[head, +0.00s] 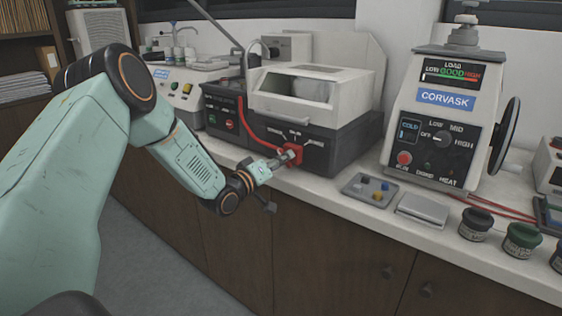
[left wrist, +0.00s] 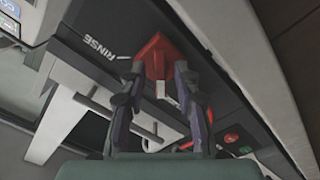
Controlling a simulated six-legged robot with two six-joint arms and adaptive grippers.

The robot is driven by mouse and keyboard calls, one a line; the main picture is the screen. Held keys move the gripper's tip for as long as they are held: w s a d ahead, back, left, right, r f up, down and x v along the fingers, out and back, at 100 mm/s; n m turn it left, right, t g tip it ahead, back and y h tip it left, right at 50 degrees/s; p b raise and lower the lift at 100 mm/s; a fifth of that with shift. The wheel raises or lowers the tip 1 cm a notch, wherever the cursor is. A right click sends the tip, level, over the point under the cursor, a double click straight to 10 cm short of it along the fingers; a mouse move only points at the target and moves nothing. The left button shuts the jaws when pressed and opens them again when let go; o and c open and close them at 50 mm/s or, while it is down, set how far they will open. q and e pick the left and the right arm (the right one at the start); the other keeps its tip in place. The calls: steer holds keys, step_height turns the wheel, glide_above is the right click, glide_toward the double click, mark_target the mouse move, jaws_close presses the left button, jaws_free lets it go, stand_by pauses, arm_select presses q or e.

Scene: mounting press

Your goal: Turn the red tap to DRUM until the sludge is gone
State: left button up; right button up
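The red tap (head: 293,154) sits on the front of the dark-based machine with a pale hood (head: 310,92), below small white lettering. My left gripper (head: 284,159) is right at the tap, reaching in from the left. In the left wrist view, my left gripper (left wrist: 159,70) has its fingers apart, with the red tap (left wrist: 152,55) between and just beyond the tips. A pale end piece shows between the fingers, with space beside it. The word RINSE is readable beside the tap; DRUM is too small to read. Whether the fingers touch the tap is unclear. My right gripper is not in view.
A red hose (head: 255,138) runs down to the tap. A grey tray (head: 369,190) with small coloured pieces and a flat grey box (head: 422,208) lie to the right. The CORVASK press (head: 448,115) stands behind them. Several lidded jars stand at the counter's right front edge.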

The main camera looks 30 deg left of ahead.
arm_select(q)
jaws_close()
steer(key=shift+m, duration=0.4)
steer(key=m+p, duration=0.2)
steer(key=m, duration=0.2)
steer(key=shift+r+p, duration=0.1)
steer(key=shift+p, duration=0.25)
steer(key=shift+m+p, duration=0.8)
steer(key=shift+m, duration=1.2)
steer(key=shift+o, duration=1.3)
jaws_free()
